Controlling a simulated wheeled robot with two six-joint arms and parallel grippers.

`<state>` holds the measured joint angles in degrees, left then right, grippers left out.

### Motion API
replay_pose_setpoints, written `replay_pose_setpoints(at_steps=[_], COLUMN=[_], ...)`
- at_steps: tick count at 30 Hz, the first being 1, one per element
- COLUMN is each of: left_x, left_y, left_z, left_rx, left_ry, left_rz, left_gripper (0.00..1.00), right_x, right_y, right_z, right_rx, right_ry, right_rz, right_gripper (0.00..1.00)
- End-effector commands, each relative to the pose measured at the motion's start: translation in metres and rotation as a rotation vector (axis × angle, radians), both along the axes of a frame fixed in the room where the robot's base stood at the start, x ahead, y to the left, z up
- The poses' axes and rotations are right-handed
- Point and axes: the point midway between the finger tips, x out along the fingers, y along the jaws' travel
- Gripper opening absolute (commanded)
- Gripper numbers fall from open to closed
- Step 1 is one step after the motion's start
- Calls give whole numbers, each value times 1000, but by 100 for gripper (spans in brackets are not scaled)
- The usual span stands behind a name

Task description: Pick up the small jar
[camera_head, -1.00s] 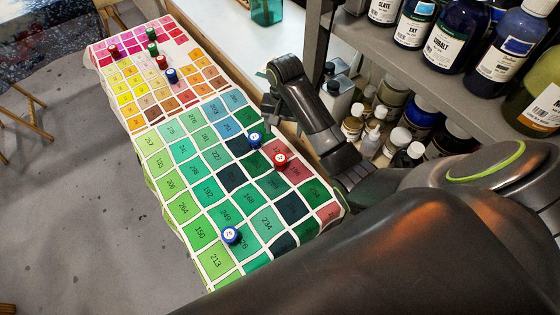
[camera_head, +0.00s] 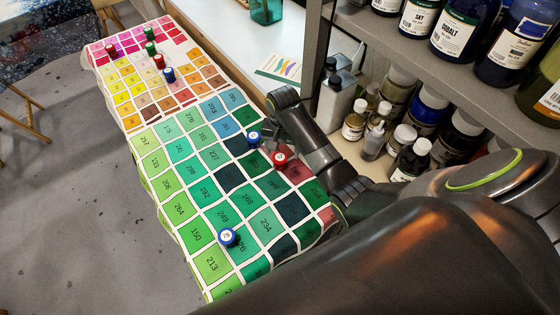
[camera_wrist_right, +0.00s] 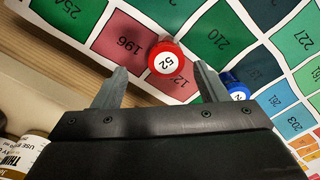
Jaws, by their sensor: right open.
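Several small jars stand on the numbered colour chart (camera_head: 195,215). A red-bodied jar (camera_head: 280,160) with a white round top stands near the chart's right edge. In the right wrist view this red jar (camera_wrist_right: 166,57), its top marked 52, shows between and just beyond my fingertips. A blue jar (camera_head: 254,138) stands beside it; it is partly hidden behind a finger in the wrist view (camera_wrist_right: 234,88). Another blue jar (camera_head: 228,237) stands nearer. My right gripper (camera_wrist_right: 159,68) is open and empty, fingers apart. In the head view it hangs just behind the red jar. My left gripper is out of view.
More small jars, red (camera_head: 159,62), green (camera_head: 150,48) and blue (camera_head: 169,75), stand at the chart's far end. A shelf (camera_head: 410,50) with bottles rises at the right, close to my right arm. A leaflet (camera_head: 280,68) lies behind on a white surface.

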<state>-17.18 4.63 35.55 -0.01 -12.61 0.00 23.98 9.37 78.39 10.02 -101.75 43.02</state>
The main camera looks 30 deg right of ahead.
Motion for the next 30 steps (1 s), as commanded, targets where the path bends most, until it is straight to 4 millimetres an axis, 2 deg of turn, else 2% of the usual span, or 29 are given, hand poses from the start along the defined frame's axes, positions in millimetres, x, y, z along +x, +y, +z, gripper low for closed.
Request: replay_pose_setpoints(at_steps=[5, 16, 26, 30], left_x=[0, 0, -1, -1], left_y=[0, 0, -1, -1], left_z=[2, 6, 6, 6], left_rx=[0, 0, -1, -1], left_ry=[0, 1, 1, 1], left_rz=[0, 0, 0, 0], left_gripper=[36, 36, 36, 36], right_x=[1, 6, 6, 6], right_y=[1, 5, 5, 5], right_z=[-9, -50, -55, -55], right_rx=[0, 0, 0, 0], right_ry=[1, 2, 0, 0], right_rz=[0, 0, 0, 0], right_gripper=[67, 67, 67, 50])
